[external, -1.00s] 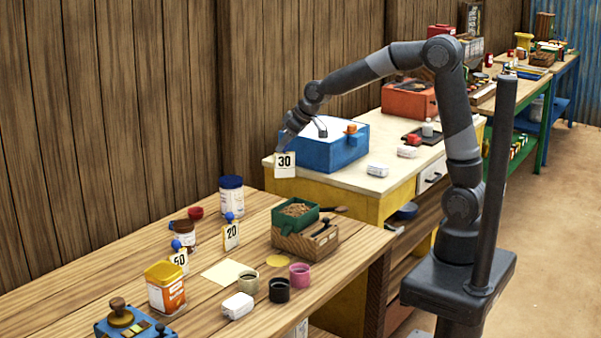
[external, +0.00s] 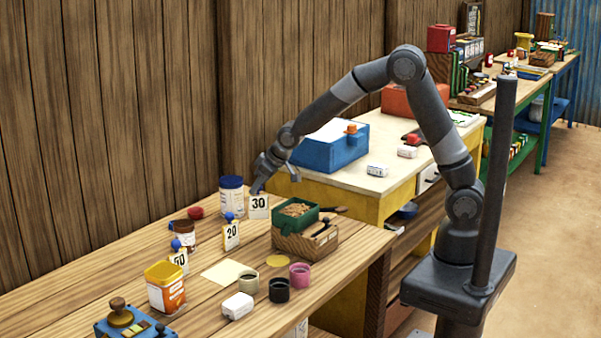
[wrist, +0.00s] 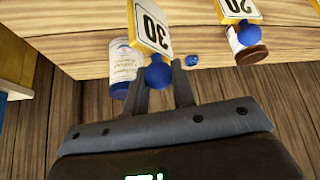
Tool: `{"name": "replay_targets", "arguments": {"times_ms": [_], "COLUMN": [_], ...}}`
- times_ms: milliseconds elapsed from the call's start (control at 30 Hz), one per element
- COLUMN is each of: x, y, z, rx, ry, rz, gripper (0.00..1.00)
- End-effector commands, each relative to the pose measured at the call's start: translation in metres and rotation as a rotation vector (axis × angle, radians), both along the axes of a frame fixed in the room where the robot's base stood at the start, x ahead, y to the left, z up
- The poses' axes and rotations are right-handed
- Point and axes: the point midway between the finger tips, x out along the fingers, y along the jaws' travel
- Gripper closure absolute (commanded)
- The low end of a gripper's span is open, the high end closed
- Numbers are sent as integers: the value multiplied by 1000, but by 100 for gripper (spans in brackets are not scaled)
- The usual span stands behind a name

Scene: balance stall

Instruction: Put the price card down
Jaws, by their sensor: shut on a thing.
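The price card marked 30 (external: 258,207) is white with a yellow edge and a blue ball on top. My gripper (external: 257,188) is shut on that blue ball. In the wrist view the ball sits between the two fingertips (wrist: 159,75), and the card (wrist: 151,27) extends away from them. The card hangs upright at the far end of the wooden table (external: 215,292), between the blue-lidded jar (external: 231,197) and the green box. I cannot tell whether its lower edge touches the tabletop.
A 20 card (external: 232,236) and a 50 card (external: 180,262) stand nearer on the table. A green box (external: 291,217) on a wooden crate (external: 300,243) is right of the held card. A blue case (external: 325,150) stands on the yellow counter behind.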

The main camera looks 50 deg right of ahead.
Motion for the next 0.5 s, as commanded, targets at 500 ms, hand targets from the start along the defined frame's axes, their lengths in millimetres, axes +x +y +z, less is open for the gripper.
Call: {"name": "replay_targets", "arguments": {"times_ms": [500], "x": [2], "y": [11], "z": [-46], "rx": [-1], "ry": [2], "rz": [-1], "gripper": [100]}}
